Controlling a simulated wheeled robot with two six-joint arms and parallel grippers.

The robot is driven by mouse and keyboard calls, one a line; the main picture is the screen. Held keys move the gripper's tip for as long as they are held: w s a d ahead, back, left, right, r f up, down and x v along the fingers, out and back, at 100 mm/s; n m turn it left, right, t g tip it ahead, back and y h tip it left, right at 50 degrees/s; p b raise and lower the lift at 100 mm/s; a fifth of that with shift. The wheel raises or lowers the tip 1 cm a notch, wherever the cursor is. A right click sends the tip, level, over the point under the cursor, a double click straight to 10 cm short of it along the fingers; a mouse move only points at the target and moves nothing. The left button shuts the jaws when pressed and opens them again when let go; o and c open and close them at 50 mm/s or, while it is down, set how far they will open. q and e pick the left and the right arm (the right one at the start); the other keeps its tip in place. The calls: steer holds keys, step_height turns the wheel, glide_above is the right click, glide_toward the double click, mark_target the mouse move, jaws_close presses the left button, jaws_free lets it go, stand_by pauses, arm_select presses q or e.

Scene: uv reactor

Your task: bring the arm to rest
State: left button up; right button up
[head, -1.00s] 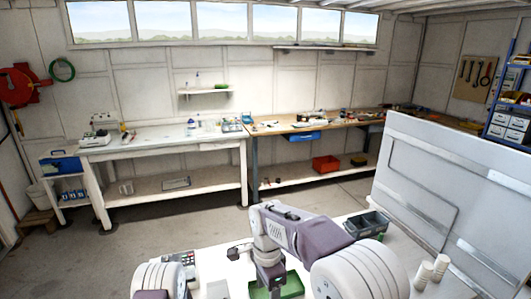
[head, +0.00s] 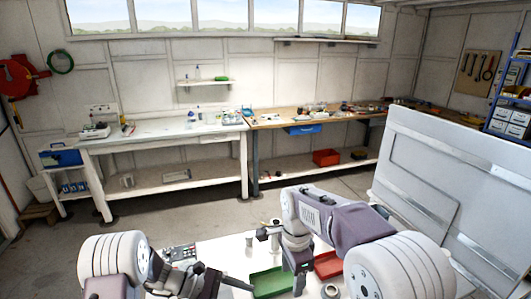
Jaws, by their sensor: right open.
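My right arm comes in from the lower right, reaches left across the white table (head: 225,250) and bends down at the wrist. My right gripper (head: 298,287) points down between a green tray (head: 268,283) and a red tray (head: 328,265). It is open, and I see nothing held in it. Its fingertips are small at the lower part of the picture. My left arm's shoulder and links show at the lower left.
A light grey panelled cabinet (head: 445,185) stands at the right. A keypad device (head: 180,252) and a small metal stand (head: 268,235) are on the table. A white bench (head: 160,140) and a wooden bench (head: 320,118) line the far wall, with open floor before them.

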arm_select(q)
steer(key=s+d+r+m+g+y, duration=0.2)
steer(key=s+r+m+y, duration=0.25)
steer(key=s, duration=0.35)
steer(key=s+a+f+m+y, duration=0.1)
steer(key=s+a+m+y, duration=0.35)
steer(key=s+m, duration=0.2)
steer(key=a+f+m+t+y, duration=0.2)
steer(key=a+m+t+y, duration=0.1)
steer(key=a, duration=0.5)
steer(key=shift+a+f+m, duration=0.25)
steer(key=shift+f+m, duration=0.05)
steer(key=shift+m, duration=0.5)
arm_select(e)
steer(key=s+d+f+n, duration=0.4)
steer(key=s+d+n, duration=0.1)
steer(key=s+n, duration=0.2)
steer(key=s+d+f+n+t, duration=0.1)
steer(key=s+d+f+n, duration=0.4)
steer(key=s+d+n, duration=0.1)
steer(key=s+n, duration=0.1)
steer(key=s, duration=0.1)
steer(key=shift+s+d, duration=0.25)
steer(key=shift+s, duration=0.05)
